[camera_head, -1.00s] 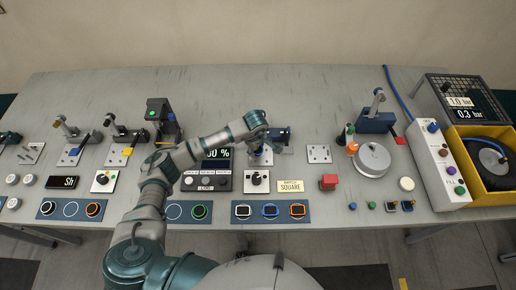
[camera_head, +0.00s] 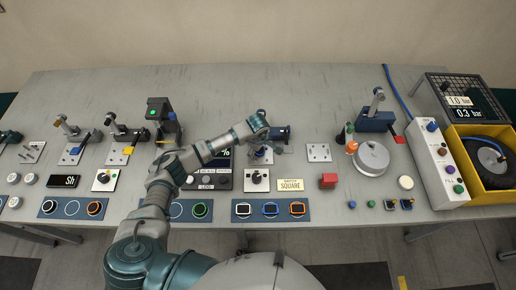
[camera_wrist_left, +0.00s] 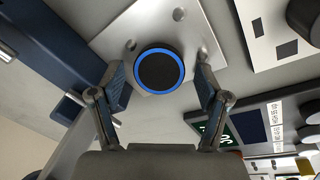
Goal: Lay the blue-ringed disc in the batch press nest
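In the head view my left gripper (camera_head: 272,146) is over the station with the blue press body (camera_head: 281,132). The disc is hidden there by my arm and gripper. I cannot tell how fully the disc is seated. My right gripper is not in view.
A display and button box (camera_head: 208,179) and a knob plate (camera_head: 256,180) stand in front of the station. A blue mat (camera_head: 184,221) holds a green-ringed disc (camera_head: 199,210). Another mat (camera_head: 270,219) holds square-framed parts. A bare holed plate (camera_head: 319,153) lies to the right.

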